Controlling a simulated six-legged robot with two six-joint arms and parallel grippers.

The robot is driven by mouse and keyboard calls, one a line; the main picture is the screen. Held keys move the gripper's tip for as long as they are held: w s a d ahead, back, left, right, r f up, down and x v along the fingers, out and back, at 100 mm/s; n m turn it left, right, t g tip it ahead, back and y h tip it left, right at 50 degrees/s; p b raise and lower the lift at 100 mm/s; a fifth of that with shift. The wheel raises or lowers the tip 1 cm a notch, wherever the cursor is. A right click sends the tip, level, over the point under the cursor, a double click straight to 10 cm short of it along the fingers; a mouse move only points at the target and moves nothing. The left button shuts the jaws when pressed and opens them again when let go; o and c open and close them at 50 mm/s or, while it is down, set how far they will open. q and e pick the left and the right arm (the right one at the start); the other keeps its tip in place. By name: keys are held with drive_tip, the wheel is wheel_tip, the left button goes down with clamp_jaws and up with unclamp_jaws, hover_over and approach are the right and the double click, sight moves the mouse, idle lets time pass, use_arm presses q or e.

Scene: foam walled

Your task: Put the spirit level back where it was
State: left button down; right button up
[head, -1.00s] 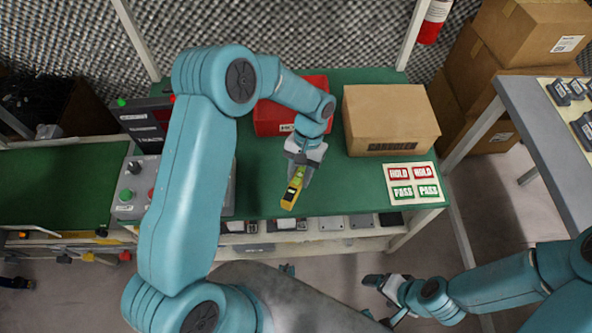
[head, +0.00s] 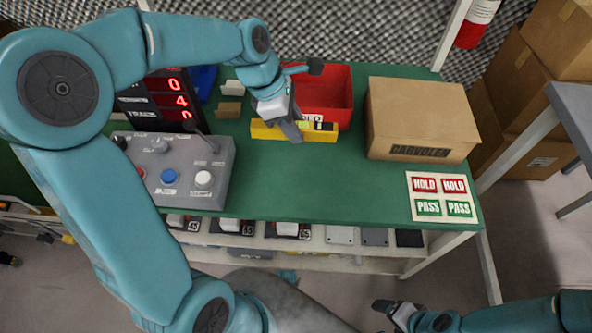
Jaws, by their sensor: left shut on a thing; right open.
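The yellow spirit level (head: 318,132) lies level, lengthwise across the picture, just in front of the red bin (head: 335,88). It is at or just above the green tabletop; I cannot tell if it touches. My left gripper (head: 290,128) is shut on it near its middle and hides part of it. My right gripper (head: 385,308) is open and empty, low in the picture beyond the table's front edge.
A cardboard box (head: 415,118) stands right of the bin, with a HOLD/PASS card (head: 442,197) in front of it. A grey button box (head: 175,178) and a red-digit display (head: 160,97) stand at left. The table's middle front is clear.

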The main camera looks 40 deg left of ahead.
use_arm(q)
drive_tip(key=b, duration=0.3)
hover_over(301, 174)
drive_tip(key=a, duration=0.1)
drive_tip(key=f, duration=1.1)
drive_tip(key=shift+s+a+f, duration=0.2)
drive_tip(key=shift+s+f, duration=0.1)
drive_tip(key=shift+s, duration=0.1)
drive_tip(key=shift+f+b, duration=0.65)
drive_tip(key=shift+f, duration=1.4)
drive_tip(key=shift+f, duration=0.15)
drive_tip(key=c, duration=0.8)
unclamp_jaws()
